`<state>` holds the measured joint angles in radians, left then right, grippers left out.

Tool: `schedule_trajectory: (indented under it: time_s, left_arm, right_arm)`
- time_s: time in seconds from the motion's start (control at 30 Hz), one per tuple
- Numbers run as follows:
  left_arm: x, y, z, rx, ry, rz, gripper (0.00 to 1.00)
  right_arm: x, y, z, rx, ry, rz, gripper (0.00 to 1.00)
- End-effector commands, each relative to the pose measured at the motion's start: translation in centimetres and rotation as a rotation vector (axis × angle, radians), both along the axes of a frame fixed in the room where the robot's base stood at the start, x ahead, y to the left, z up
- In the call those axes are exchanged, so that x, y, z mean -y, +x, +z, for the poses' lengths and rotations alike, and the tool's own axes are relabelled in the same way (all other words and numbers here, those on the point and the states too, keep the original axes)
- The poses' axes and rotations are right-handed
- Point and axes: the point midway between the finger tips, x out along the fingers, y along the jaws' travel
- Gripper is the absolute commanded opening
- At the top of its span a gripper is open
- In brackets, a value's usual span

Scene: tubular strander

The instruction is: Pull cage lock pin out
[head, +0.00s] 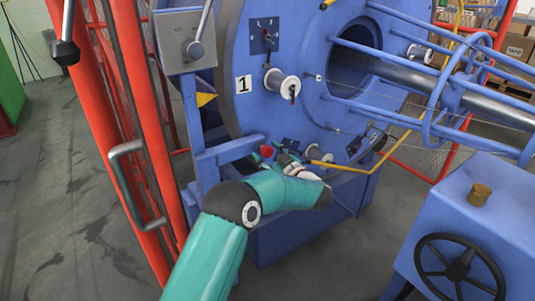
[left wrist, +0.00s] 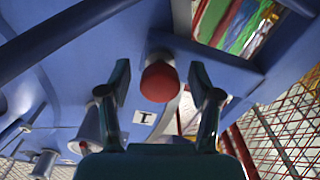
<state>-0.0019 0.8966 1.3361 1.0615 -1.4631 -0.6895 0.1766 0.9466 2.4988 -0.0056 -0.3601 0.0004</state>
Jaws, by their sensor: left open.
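The cage lock pin shows as a red round knob (left wrist: 159,82) in the left wrist view, on a short grey collar against the blue machine frame. In the head view the red knob (head: 266,151) is small, low on the blue frame beside the large blue disc. My left gripper (head: 279,156) is at the knob and partly hidden by my wrist. In the left wrist view the open fingers (left wrist: 160,76) stand on either side of the knob, with visible gaps to both. How far the pin sits in its hole is hidden. My right gripper is not in view.
The blue disc (head: 243,55) carries several white bobbins. Blue cage bars (head: 375,52) extend right. A grey lever box (head: 178,40) and a red gate (head: 110,90) stand left. A blue cabinet with a black handwheel (head: 458,264) stands right. Grey floor (head: 60,200) is clear at left.

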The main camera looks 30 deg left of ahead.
Motion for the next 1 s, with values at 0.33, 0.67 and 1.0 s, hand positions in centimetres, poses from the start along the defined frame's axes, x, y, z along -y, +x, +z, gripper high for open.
schedule_trajectory:
  time_s: [0.33,0.67,1.0]
  left_arm:
    - [0.0,0.0,0.0,0.0,0.0,0.0,0.47]
    - [0.0,0.0,0.0,0.0,0.0,0.0,0.0]
    - [1.9,-0.6,0.0,-0.002,0.0,-0.003,0.0]
  right_arm:
    - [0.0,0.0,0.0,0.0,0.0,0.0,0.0]
    - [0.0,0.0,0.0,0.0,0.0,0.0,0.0]
    - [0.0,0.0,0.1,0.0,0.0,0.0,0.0]
